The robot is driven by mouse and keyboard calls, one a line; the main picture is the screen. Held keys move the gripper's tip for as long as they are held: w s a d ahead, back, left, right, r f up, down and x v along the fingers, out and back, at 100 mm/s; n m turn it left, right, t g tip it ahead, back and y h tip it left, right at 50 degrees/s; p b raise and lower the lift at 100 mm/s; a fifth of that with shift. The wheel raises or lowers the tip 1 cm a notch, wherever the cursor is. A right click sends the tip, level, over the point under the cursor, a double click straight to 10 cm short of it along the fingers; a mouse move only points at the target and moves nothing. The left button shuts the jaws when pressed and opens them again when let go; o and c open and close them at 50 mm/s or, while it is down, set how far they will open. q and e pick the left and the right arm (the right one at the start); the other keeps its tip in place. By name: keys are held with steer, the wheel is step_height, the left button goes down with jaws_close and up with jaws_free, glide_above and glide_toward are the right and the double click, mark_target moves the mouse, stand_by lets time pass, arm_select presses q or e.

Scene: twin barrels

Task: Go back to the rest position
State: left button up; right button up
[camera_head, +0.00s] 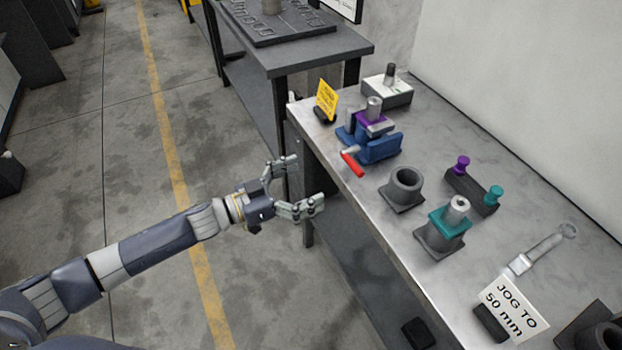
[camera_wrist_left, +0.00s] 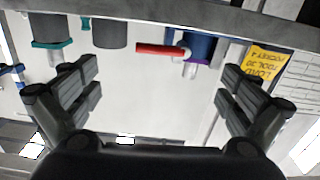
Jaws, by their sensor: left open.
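My left gripper (camera_head: 300,185) is open and empty in the head view, held out beside the front edge of the workbench (camera_head: 345,205), over the floor. Its two fingers also show spread apart in the left wrist view (camera_wrist_left: 157,90), with nothing between them. My left arm reaches in from the lower left. My right gripper is not in view.
On the bench stand a blue vise (camera_head: 375,148) with a red handle (camera_head: 352,164), a grey barrel (camera_head: 404,186), a teal-collared barrel (camera_head: 447,224), a holder with purple and teal plugs (camera_head: 470,190), a wrench (camera_head: 545,247) and signs (camera_head: 515,308).

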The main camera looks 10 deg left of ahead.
arm_select(q)
steer(key=shift+f, duration=0.1)
steer(key=w+a+f+n+t+y, duration=0.15)
steer(key=a+f+y, duration=0.3)
steer(key=f, duration=0.55)
steer(key=a+f+n+t+y, duration=0.1)
steer(key=a+f+n+y, duration=0.3)
steer(key=f, duration=0.7)
steer(key=s+a+f+n+g+y, duration=0.1)
steer(key=s+a+f+g+y, duration=0.15)
steer(key=s+f, duration=0.4)
steer(key=s+a+f+g+y, duration=0.1)
steer(key=s+a+f, duration=0.25)
steer(key=f, duration=0.55)
steer(key=s+a+f+g+y, duration=0.1)
steer(key=s+f+g, duration=0.1)
steer(key=s+f, duration=0.45)
steer(key=s+a+f+g+y, duration=0.1)
steer(key=s+f, duration=0.3)
steer(key=s, duration=0.5)
steer(key=s+d+f+g, duration=0.1)
steer(key=s+f+g, duration=0.1)
steer(key=s, duration=0.9)
steer(key=s+d+f+n+g, duration=0.1)
steer(key=s+f+g, duration=0.2)
steer(key=s, duration=0.9)
step_height(320, 180, down, 2)
steer(key=shift+d+f+g+y, duration=0.1)
steer(key=shift+d+g+y, duration=0.2)
steer(key=shift+d, duration=0.1)
